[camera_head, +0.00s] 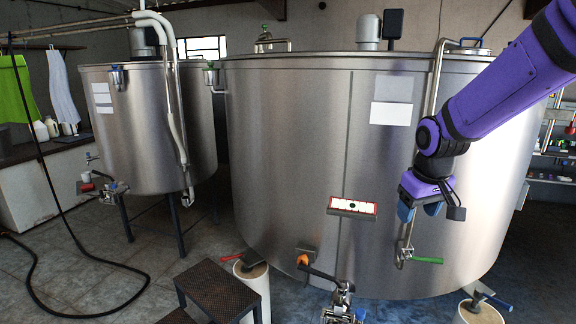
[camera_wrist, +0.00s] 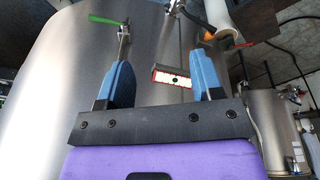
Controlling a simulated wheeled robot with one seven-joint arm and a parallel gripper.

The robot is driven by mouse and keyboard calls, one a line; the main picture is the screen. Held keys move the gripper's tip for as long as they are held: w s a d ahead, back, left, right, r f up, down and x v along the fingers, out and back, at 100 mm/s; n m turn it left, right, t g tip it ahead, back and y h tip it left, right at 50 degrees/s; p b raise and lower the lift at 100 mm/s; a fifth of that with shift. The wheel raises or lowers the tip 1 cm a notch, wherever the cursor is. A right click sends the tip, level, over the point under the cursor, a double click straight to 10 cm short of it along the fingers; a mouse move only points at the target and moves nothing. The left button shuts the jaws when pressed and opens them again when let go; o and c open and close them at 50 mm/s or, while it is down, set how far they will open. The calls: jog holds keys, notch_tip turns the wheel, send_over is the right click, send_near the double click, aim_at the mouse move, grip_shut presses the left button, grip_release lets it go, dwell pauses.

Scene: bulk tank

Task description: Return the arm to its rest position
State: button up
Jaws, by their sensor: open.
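My purple arm reaches in from the upper right in the head view. My gripper (camera_head: 420,212) hangs in front of the large steel tank (camera_head: 290,150), at its right half. In the wrist view my gripper (camera_wrist: 165,82) shows two blue fingers spread apart with nothing held between them. Beyond the fingers is a small ledge with a red-framed white label and a black dot (camera_wrist: 172,79). The same labelled ledge (camera_head: 352,207) is on the tank front, left of my gripper in the head view.
A green-handled valve (camera_head: 427,260) sits just below my gripper on a vertical pipe. An outlet valve (camera_head: 340,295) is at the tank's bottom front. A dark step stool (camera_head: 215,290) stands at lower middle. A smaller tank (camera_head: 140,130) is at left, with a black hose (camera_head: 45,170) along the floor.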

jog(key=s+d+r+m+t, duration=0.1)
jog(key=s+r, duration=0.4)
jog(key=s, duration=0.7)
jog(key=s+d+r+m+t, duration=0.1)
jog(key=s+r, duration=0.5)
jog(key=s, duration=0.7)
jog(key=shift+d+m+t, duration=0.15)
jog(key=shift+m+t, duration=0.15)
jog(key=shift+m, duration=0.1)
